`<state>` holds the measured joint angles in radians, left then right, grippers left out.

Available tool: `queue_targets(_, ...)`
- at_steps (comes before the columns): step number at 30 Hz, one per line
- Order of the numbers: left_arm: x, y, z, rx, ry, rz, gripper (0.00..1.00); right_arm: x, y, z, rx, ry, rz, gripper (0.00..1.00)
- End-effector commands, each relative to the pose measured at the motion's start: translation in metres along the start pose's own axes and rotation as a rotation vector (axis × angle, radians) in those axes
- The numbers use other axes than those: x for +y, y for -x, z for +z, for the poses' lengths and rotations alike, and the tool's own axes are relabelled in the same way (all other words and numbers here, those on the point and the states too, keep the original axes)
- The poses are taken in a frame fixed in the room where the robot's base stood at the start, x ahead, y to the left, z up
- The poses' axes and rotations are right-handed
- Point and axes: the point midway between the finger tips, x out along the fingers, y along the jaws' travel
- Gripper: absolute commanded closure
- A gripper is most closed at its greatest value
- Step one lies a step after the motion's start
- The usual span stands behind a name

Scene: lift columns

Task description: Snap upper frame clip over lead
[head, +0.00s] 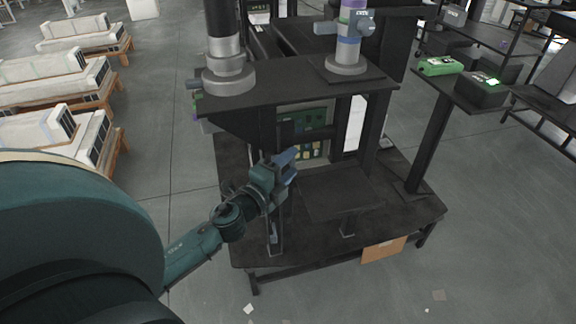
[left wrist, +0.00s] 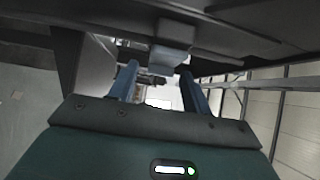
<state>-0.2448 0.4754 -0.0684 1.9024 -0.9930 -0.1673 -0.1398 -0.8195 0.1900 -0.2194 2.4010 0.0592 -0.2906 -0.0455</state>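My left gripper (head: 287,160) reaches in front of the dark frame of the workstation, under its upper shelf. In the left wrist view its two blue fingers (left wrist: 160,78) are spread apart, with a gap between them. A small grey block (left wrist: 173,60) hangs from the dark underside above, close to the fingertips; I cannot tell whether they touch it or whether it is the upper frame clip. The lead cannot be made out in either view. A green panel with parts on it (head: 312,125) stands behind the frame, partly hidden by a post. My right gripper is out of view.
A dark lower platform (head: 400,215) with a raised plate (head: 340,193) lies below. A side stand holds a green device (head: 440,66). Open floor lies left and in front.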

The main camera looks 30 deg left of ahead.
Motion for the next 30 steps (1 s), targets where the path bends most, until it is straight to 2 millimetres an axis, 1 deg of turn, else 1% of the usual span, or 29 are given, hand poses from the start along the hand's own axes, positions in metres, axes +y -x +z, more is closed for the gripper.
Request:
queue_targets(8, 0.000, 0.001, 0.000, 0.001, 0.001, 0.001, 0.49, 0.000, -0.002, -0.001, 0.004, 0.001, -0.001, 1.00)
queue_targets(11, 0.002, 0.007, -0.001, 0.001, 0.002, 0.002, 0.49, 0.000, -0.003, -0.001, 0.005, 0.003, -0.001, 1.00)
queue_targets(14, 0.002, 0.019, -0.001, 0.001, 0.003, 0.003, 0.49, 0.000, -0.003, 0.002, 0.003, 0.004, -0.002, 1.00)
queue_targets(24, 0.003, 0.089, 0.000, -0.002, 0.005, 0.003, 0.49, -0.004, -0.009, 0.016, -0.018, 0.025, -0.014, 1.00)
queue_targets(30, 0.003, 0.119, 0.000, -0.002, 0.004, 0.003, 0.49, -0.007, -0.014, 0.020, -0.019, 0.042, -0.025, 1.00)
